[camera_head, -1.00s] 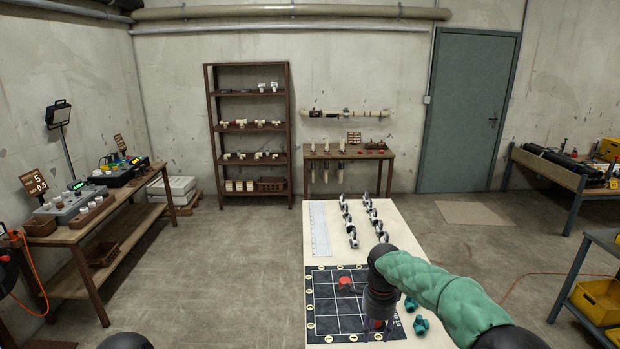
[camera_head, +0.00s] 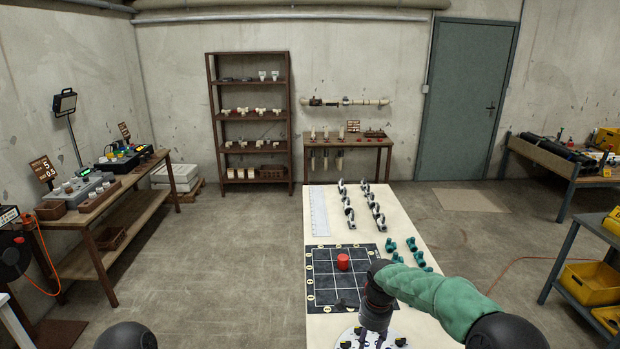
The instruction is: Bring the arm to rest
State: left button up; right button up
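My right arm, with a green sleeve (camera_head: 440,296), comes in from the lower right over the near part of the white table (camera_head: 400,234). Its dark wrist points down near the front edge of a black gridded mat (camera_head: 313,256). The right gripper's fingers are hidden beneath the wrist, so I cannot tell whether they are open or shut. A red cylinder (camera_head: 343,262) stands on the mat, apart from the arm. Of my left arm only a dark rounded part shows at the bottom left; its gripper is out of view.
Several green fittings (camera_head: 411,244) lie right of the mat. Two rows of black-and-white fittings (camera_head: 349,212) and a white ruler strip (camera_head: 319,212) lie farther back. Yellow bins (camera_head: 591,290) stand at right.

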jog(key=s+a+f+n+y, duration=0.15)
jog(key=s+f+n, duration=0.25)
jog(key=s+f, duration=0.5)
jog(key=s+a+f+n+y, duration=0.1)
jog(key=s+a+f+n, duration=0.15)
jog(key=s+f, duration=0.65)
jog(key=s+f+n, duration=0.6)
jog(key=s+f, duration=0.3)
jog(key=s, duration=0.5)
jog(key=w+b+x, duration=0.1)
jog(key=b+x, duration=0.8)
jog(key=b, duration=0.1)
jog(key=shift+w+d+n+t+y, duration=0.2)
jog(key=shift+w+n+t+y, duration=0.05)
jog(key=shift+n+t+y, duration=0.1)
jog(key=shift+f, duration=0.1)
